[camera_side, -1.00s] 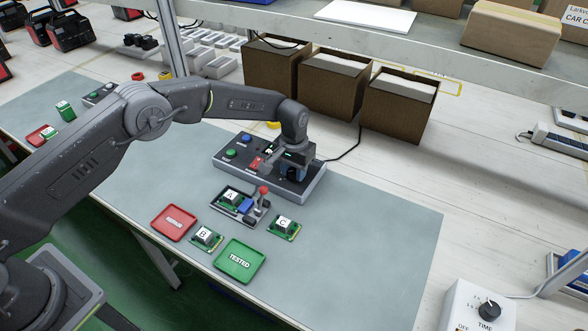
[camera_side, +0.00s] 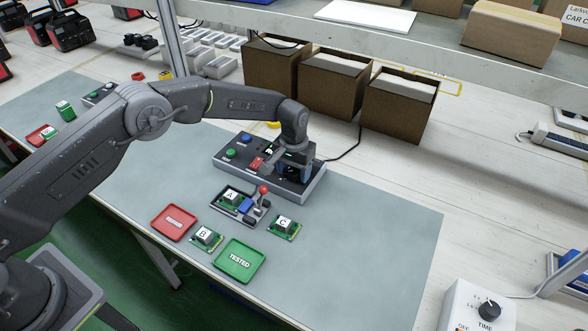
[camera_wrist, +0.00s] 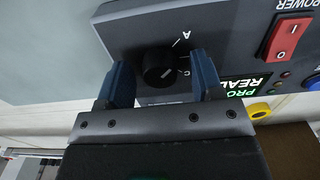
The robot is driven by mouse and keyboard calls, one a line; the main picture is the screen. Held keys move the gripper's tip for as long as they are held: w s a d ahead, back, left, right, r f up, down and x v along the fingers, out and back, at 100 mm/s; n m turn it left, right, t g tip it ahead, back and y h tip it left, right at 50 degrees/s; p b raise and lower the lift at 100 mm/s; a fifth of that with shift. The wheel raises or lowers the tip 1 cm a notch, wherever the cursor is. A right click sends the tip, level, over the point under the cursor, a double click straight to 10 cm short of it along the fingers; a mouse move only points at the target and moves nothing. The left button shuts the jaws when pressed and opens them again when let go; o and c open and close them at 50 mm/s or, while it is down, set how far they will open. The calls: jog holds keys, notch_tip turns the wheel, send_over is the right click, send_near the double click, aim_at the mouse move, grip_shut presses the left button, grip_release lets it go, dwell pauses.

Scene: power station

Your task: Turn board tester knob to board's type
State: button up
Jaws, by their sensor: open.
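The board tester (camera_side: 228,165) is a dark box with a grey rim on the mat; it also shows in the wrist view (camera_wrist: 230,30). Its round black knob (camera_wrist: 159,74) sits between my gripper's (camera_wrist: 160,62) two open blue fingers, which stand apart from it on either side. A and C labels show beside the knob; which one its mark points to is hard to tell. In the side view, my gripper (camera_side: 292,170) hides the knob. Board A (camera_side: 231,196) sits in the fixture with the red-tipped lever (camera_side: 263,190). Board B (camera_side: 206,238) and board C (camera_side: 285,225) lie on the mat.
The tester's red power switch (camera_wrist: 288,38) and a lit green display (camera_wrist: 252,88) are close to the right finger. A red tray (camera_side: 173,222) and a green TESTED tray (camera_side: 240,262) lie in front. Brown boxes (camera_side: 330,85) stand behind. The mat's right side is clear.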

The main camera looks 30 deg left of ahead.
notch_tip(320, 180, up, 14)
dwell(0.6)
notch_tip(320, 180, up, 11)
jog(key=t, duration=0.1)
send_over(294, 170)
jog(key=s+a, duration=0.5)
jog(key=s, duration=0.1)
jog(key=s+a+r+t, duration=0.2)
jog(key=s+a+r, duration=0.1)
jog(key=s+r, duration=0.4)
jog(key=s+a+f+t, duration=0.1)
jog(key=s+a, duration=0.2)
jog(key=s, duration=0.9)
jog(key=s+a+f+t, duration=0.1)
jog(key=s+a, duration=0.2)
jog(key=s, duration=0.8)
jog(key=shift+s+f+t, duration=0.25)
jog(key=shift+s+t, duration=0.05)
jog(key=shift+s, duration=0.1)
jog(key=shift+c, duration=0.2)
